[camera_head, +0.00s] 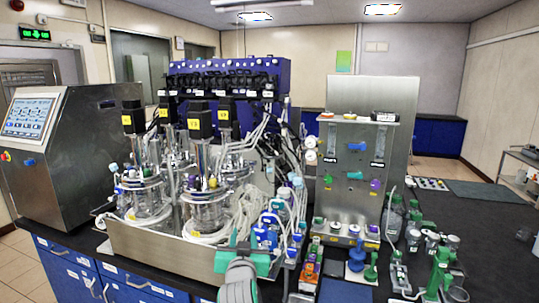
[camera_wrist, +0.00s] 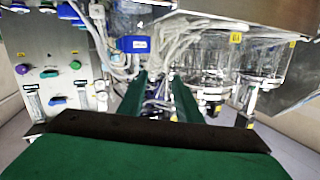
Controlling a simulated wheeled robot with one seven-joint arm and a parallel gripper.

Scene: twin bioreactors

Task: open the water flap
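My gripper (camera_head: 244,240) is in front of the steel tray of the bioreactors, with its two green fingers apart. In the wrist view the open fingers (camera_wrist: 160,82) point toward white tubes and small fittings, and I see nothing clearly held. Blue valve parts (camera_head: 265,236) lie just beyond and right of the gripper in the head view. A blue block (camera_wrist: 132,44) shows beside the fingers in the wrist view. A steel panel (camera_head: 340,207) to the right carries green, teal and purple knobs. I cannot tell which part is the water flap.
Glass vessels (camera_head: 208,215) with black-topped motors stand in the steel tray (camera_head: 150,246). A steel cabinet with a screen (camera_head: 30,117) stands at left. Bottles and green stands (camera_head: 438,270) crowd the black bench at right. Loose tubes hang close around the gripper.

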